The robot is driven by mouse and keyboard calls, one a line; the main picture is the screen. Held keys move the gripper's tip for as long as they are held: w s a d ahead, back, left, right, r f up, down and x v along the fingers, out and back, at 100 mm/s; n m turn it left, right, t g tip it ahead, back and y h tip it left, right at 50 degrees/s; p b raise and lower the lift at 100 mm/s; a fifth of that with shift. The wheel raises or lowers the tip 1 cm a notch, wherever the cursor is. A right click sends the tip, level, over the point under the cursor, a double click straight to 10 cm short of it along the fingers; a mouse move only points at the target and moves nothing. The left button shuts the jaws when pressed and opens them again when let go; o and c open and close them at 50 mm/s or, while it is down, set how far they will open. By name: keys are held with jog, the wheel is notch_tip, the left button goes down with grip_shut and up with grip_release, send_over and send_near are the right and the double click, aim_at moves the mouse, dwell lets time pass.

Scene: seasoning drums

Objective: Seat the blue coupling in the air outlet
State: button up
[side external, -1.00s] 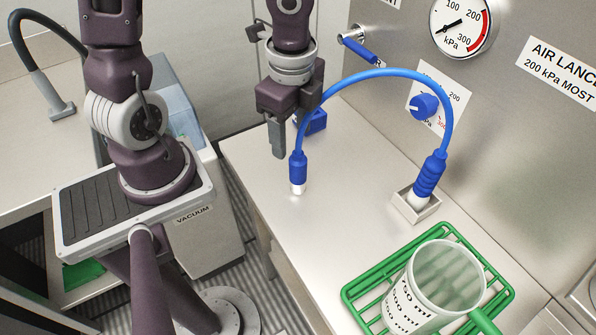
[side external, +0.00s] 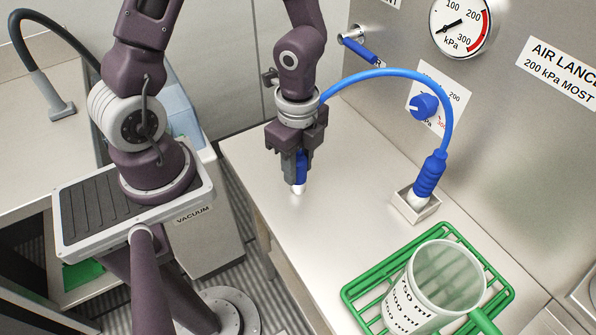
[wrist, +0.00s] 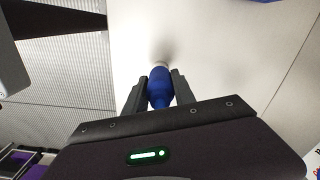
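The blue coupling (side external: 301,168) stands upright on the steel bench with its pale tip down, at the end of a blue hose (side external: 385,72). My gripper (side external: 296,178) points down with one finger on each side of the coupling. The wrist view shows the coupling (wrist: 160,88) between the fingers (wrist: 160,80). Whether both fingers press on it I cannot tell. A metal fitting on the back panel (side external: 352,34), with a blue lever (side external: 360,51), looks like the air outlet; its opening is not clear.
The hose's other end is a blue-gripped lance (side external: 430,175) in a small metal holder (side external: 415,211). A green rack (side external: 360,291) with a clear jug (side external: 445,275) stands at front right. A blue knob (side external: 424,107) and gauge (side external: 461,25) are on the panel. The middle bench is clear.

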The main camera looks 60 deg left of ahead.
grip_shut()
jog(key=shift+r, duration=0.1)
jog(key=r, duration=0.9)
jog(key=shift+w+a+r, duration=0.2)
jog(key=shift+w+r, duration=0.05)
jog(key=shift+w, duration=0.1)
jog(key=w+a+r, duration=0.1)
jog(key=w+a, duration=1.1)
jog(key=a, duration=0.3)
notch_tip(320, 180, down, 9)
jog(key=shift+a+f, duration=0.1)
jog(key=shift+f, duration=0.05)
